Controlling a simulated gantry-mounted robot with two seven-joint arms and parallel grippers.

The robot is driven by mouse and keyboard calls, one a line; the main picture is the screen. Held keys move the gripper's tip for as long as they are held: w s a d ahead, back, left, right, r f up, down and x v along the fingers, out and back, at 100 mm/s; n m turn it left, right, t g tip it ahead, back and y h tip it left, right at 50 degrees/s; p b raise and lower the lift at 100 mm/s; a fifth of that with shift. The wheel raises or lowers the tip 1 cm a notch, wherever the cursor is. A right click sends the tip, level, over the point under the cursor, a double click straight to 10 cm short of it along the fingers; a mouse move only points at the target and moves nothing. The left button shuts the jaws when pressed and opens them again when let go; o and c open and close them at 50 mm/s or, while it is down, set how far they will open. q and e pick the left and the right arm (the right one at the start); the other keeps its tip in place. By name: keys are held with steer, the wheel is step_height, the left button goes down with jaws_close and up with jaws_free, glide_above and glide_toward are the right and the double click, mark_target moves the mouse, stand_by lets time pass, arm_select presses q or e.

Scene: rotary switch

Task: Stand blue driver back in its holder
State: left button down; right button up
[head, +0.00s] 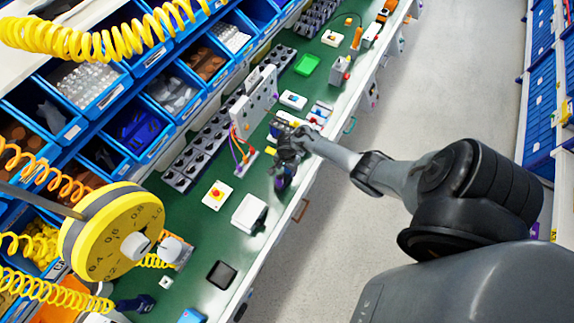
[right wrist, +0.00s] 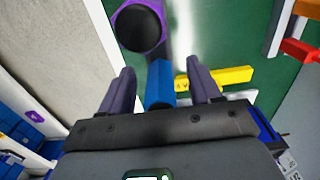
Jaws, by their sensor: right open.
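My right gripper (head: 285,160) is over the green bench, near its front edge. In the right wrist view, its two fingers (right wrist: 160,70) are apart. A blue hexagonal piece, which looks like part of the blue driver (right wrist: 160,84), shows between them with gaps on both sides; its lower end is hidden behind the gripper body. A purple ring with a dark centre (right wrist: 138,26), perhaps the holder, lies just beyond, near the bench edge. I cannot tell whether the blue piece touches or sits in it. My left gripper is not in view.
A yellow piece (right wrist: 232,76) lies right of the fingers. Blue bins line the back. A yellow reel (head: 112,232) hangs at left.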

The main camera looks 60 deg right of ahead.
step_height(320, 180, up, 8)
steer(key=p, duration=0.3)
steer(key=shift+r, duration=1)
steer(key=shift+a+r+n, duration=0.15)
steer(key=shift+a+n, duration=0.05)
steer(key=shift+n, duration=0.3)
steer(key=s+a+r+n+t, duration=0.1)
steer(key=s+a+r+n, duration=0.4)
steer(key=a+r+n, duration=0.4)
steer(key=s+a+r+n+t, duration=0.2)
steer(key=s+a+r+n, duration=0.4)
steer(key=a+r+n, duration=0.4)
steer(key=a+r, duration=0.2)
steer(key=a, duration=0.1)
steer(key=shift+s+a+t, duration=0.25)
steer(key=shift+a+t, duration=0.05)
steer(key=shift+a, duration=0.1)
